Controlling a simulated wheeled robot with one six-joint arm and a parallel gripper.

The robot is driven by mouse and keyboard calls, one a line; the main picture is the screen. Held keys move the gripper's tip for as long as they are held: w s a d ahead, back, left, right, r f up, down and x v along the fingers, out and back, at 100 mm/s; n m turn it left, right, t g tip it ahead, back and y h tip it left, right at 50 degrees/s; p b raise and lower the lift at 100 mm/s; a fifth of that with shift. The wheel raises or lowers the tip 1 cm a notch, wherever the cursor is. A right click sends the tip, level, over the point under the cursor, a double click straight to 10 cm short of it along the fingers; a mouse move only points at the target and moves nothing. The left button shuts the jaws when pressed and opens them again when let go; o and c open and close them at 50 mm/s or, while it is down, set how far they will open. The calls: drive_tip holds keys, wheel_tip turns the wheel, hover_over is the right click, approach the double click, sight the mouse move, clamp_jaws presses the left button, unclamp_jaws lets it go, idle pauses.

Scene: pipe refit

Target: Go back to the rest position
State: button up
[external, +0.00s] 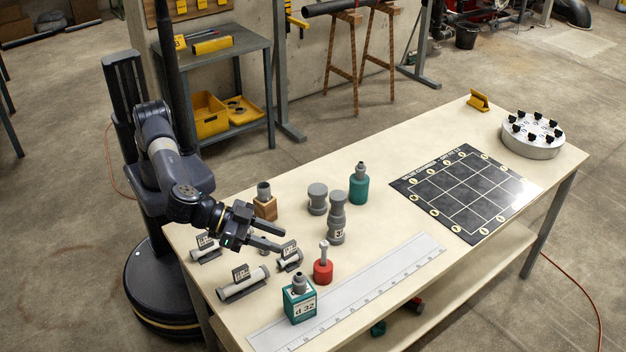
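My gripper (270,236) is above the near left part of the workbench (392,170). Its two fingers point right and are spread apart, with nothing visible between them. Below and around it lie grey pipe pieces with label tags: one at the left (205,250), one nearer the front (242,287) and a short one (290,259) just under the fingers. The arm is bent forward from my base at the left of the bench.
Close by stand a wooden block with a grey fitting (265,207), a red piece (323,270), a teal block (300,303), grey fittings (337,220) and a teal bottle (359,188). A ruler (350,290), black grid mat (466,190) and round silver fixture (533,138) lie farther right.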

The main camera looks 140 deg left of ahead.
drive_tip(key=shift+s+d+f+b, duration=0.2)
drive_tip(key=shift+d+b, duration=0.2)
drive_tip(key=shift+d, duration=0.3)
drive_tip(key=shift+s+d+f+b, duration=0.1)
drive_tip(key=shift+s+d+b, duration=0.2)
drive_tip(key=shift+d, duration=0.45)
drive_tip(key=shift+s+d+f+b, duration=0.15)
drive_tip(key=shift+d+b, duration=0.3)
drive_tip(key=shift+d, duration=0.25)
